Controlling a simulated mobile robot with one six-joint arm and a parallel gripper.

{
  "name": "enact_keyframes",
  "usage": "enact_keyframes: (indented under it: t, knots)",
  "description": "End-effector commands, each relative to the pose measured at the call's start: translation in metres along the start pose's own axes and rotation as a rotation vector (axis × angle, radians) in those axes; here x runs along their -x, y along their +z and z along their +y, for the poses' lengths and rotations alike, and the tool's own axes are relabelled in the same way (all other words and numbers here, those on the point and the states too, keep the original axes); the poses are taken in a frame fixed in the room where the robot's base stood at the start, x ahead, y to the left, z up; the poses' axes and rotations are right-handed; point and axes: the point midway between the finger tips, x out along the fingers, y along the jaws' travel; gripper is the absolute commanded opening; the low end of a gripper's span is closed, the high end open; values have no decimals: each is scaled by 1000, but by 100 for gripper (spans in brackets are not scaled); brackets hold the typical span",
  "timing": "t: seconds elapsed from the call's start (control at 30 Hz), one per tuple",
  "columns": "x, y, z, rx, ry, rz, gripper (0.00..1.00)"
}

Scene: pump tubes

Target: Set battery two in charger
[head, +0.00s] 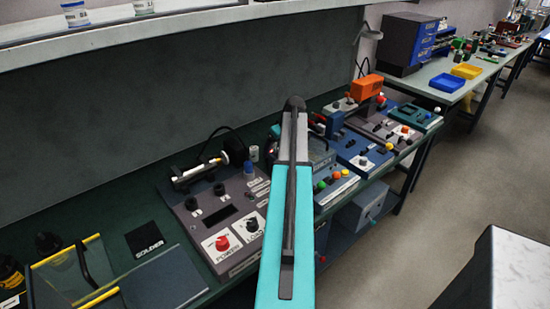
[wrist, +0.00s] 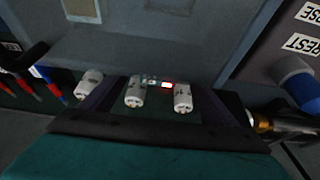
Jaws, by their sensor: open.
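Three white cylindrical batteries show in the wrist view: left (wrist: 88,84), middle (wrist: 134,93) and right (wrist: 183,97). Their marks are too small to read, so I cannot tell which is battery two. A grey unit (wrist: 150,48), which looks like the charger, lies behind them, with small lights at its edge, one of them red. My gripper (wrist: 158,97) shows as dark shapes, open around the middle and right batteries. The left battery is outside it. I cannot tell whether any finger touches a battery. In the head view my arm hides the gripper and most of the charger area.
A panel with a red POWER knob (head: 222,243) and a LOAD knob stands left of my arm. A blue post (wrist: 299,82) and a metal cylinder (wrist: 288,128) are close on the right in the wrist view. An orange device (head: 367,87) stands farther right.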

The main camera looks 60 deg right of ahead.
Motion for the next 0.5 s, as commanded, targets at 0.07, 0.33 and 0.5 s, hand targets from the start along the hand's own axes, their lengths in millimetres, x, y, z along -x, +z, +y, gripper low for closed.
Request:
enact_keyframes:
  t: [0.07, 0.33, 0.5]
  knots:
    - [-6, -2, 1, 0, -1, -1, 81]
    - [-33, -3, 2, 0, -1, -1, 81]
    - [-41, -2, 2, -1, 0, 0, 81]
